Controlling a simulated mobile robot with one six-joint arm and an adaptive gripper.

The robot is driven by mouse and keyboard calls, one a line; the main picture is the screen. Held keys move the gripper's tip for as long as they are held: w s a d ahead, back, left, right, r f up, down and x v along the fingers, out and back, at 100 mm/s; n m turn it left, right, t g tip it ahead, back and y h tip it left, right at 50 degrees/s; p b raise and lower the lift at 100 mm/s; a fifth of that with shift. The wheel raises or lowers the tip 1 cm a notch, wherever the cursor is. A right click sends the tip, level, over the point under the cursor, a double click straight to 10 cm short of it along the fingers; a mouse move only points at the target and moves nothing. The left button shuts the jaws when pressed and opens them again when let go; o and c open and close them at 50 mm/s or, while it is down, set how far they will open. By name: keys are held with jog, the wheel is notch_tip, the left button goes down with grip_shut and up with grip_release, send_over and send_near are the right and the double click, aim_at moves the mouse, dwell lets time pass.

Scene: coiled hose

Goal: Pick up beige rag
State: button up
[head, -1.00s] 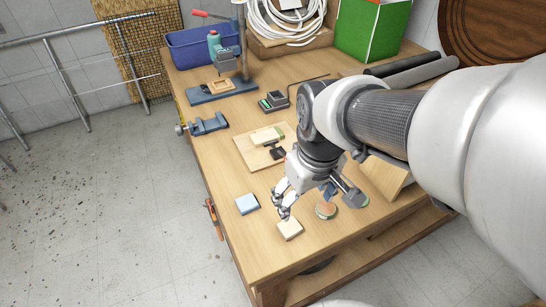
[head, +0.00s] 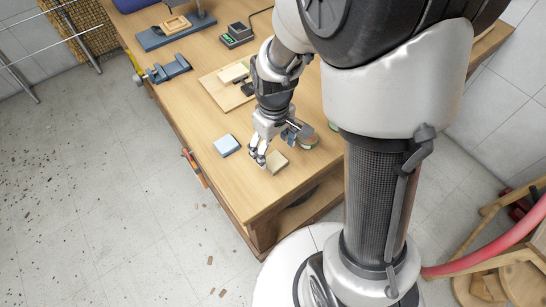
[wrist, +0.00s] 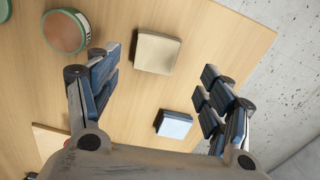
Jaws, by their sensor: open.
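The beige rag (head: 277,161) is a small folded square lying on the wooden workbench near its front corner. In the wrist view the beige rag (wrist: 157,53) lies ahead of and between my open fingers, apart from both. My gripper (head: 262,160) is just to the left of the rag in the head view, above the bench. In the wrist view my gripper (wrist: 160,85) has its two blue-padded fingers spread wide with nothing held. A light blue folded cloth (head: 227,145) lies on the bench to the left; it also shows in the wrist view (wrist: 173,125).
Round tins (wrist: 66,31) stand near the rag. A board with a block (head: 229,86), a clamp (head: 168,69) and a small scale (head: 237,35) lie farther back. An orange-handled tool (head: 193,167) hangs at the bench's left edge. Bare bench (head: 250,195) lies in front.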

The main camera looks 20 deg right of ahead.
aim_at(275, 160)
jog(key=f+b, duration=0.1)
jog(key=f, duration=0.2)
jog(key=f+b, duration=0.1)
jog(key=f, duration=0.2)
jog(key=shift+w+d+f+b, duration=0.2)
jog(key=shift+f+b, duration=0.1)
jog(key=shift+f, duration=0.1)
jog(key=shift+r, duration=0.1)
jog(key=shift+c, duration=0.4)
jog(key=c, duration=1)
